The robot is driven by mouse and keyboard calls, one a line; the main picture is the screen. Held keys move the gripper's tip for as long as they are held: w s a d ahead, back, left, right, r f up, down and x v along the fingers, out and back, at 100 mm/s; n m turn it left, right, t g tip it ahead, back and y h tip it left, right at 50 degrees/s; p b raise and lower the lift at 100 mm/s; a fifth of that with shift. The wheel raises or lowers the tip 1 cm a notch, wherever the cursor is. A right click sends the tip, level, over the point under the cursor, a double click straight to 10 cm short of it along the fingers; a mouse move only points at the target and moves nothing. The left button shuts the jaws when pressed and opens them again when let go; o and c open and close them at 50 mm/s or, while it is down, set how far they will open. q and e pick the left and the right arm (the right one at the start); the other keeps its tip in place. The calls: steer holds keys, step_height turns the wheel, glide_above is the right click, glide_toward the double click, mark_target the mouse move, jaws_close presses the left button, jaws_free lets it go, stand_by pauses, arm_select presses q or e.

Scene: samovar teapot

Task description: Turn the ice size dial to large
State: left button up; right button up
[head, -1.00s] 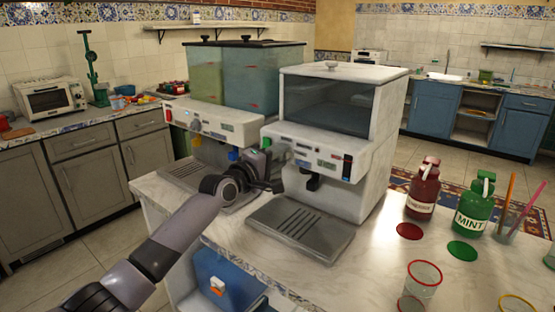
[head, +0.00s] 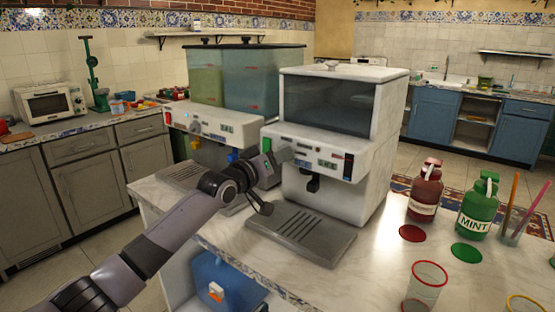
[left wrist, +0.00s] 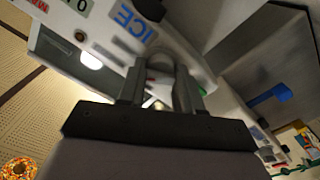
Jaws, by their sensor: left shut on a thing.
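The white ice machine (head: 350,185) with a dark clear hopper stands on the marble counter. In the left wrist view its front panel (left wrist: 105,32) bears a blue ICE label (left wrist: 135,20). My left gripper (head: 284,157) is at the left part of this panel. In the left wrist view both fingers of the gripper (left wrist: 159,88) are shut on a small round grey dial (left wrist: 160,66). The gripper hides most of the dial in the head view, and its setting cannot be read. My right gripper is out of view.
A second dispenser (head: 205,125) with green and blue tanks stands close on the left. A grey drip tray (head: 300,232) lies below my left gripper. Red (head: 425,195) and green (head: 476,212) bottles and a glass (head: 425,288) stand at right. The counter between is clear.

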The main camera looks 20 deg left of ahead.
arm_select(q)
steer(key=shift+m, duration=1.1)
steer(key=o, duration=1)
steer(key=shift+o, duration=0.2)
steer(key=v, duration=0.7)
